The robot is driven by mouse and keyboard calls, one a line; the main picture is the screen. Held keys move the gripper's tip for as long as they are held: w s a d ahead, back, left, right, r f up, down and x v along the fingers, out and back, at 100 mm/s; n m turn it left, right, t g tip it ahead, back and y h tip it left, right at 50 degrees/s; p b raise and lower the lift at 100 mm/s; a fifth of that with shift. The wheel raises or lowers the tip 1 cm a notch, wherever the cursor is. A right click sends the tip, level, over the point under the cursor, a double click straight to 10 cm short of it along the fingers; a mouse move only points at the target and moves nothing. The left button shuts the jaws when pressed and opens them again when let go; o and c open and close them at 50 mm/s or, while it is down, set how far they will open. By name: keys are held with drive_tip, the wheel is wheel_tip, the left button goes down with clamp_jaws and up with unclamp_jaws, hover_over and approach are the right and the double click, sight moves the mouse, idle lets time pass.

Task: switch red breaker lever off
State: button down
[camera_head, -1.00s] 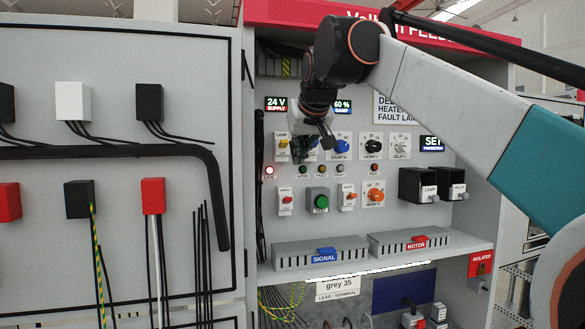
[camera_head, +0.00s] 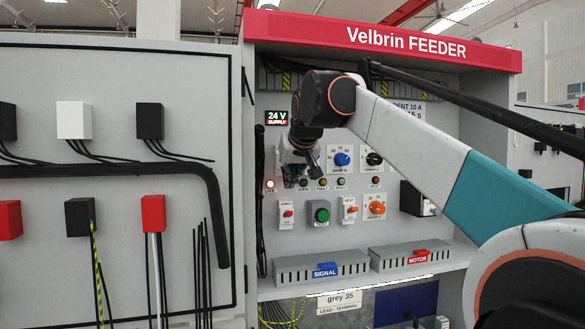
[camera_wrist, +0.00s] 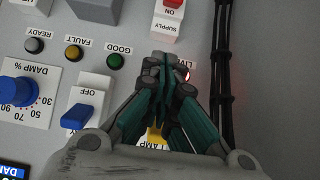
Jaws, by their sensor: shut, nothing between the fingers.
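A white breaker with a red lever (camera_head: 287,213), labelled SUPPLY, is on the panel's lower row at left. In the wrist view, which is upside down, the red lever (camera_wrist: 174,4) is cut by the top edge, with ON printed on it or beside it; its position cannot be told. My gripper (camera_head: 293,181) is just above this breaker in the head view. In the wrist view my gripper (camera_wrist: 168,64) is shut and empty, its tips by the LIVE lamp and apart from the lever.
A second small breaker (camera_head: 349,209) and a green button (camera_head: 321,214) are to the right. A blue lever switch (camera_wrist: 77,116) and a yellow lever (camera_wrist: 155,136) are near my fingers. Black cables (camera_wrist: 222,80) run beside them. Grey ducts (camera_head: 320,268) lie below.

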sight(288, 214)
drive_tip(key=x, duration=0.3)
drive_tip(key=shift+w, duration=0.15)
drive_tip(key=f, duration=0.1)
drive_tip(key=s+f, duration=0.1)
drive_tip(key=f, duration=0.1)
drive_tip(key=shift+s+d+p, duration=0.15)
drive_tip(key=shift+d+p, duration=0.05)
drive_tip(key=shift+p, duration=0.15)
drive_tip(key=shift+f, duration=0.55)
drive_tip(key=shift+s, duration=0.1)
drive_tip(key=shift+f, duration=0.15)
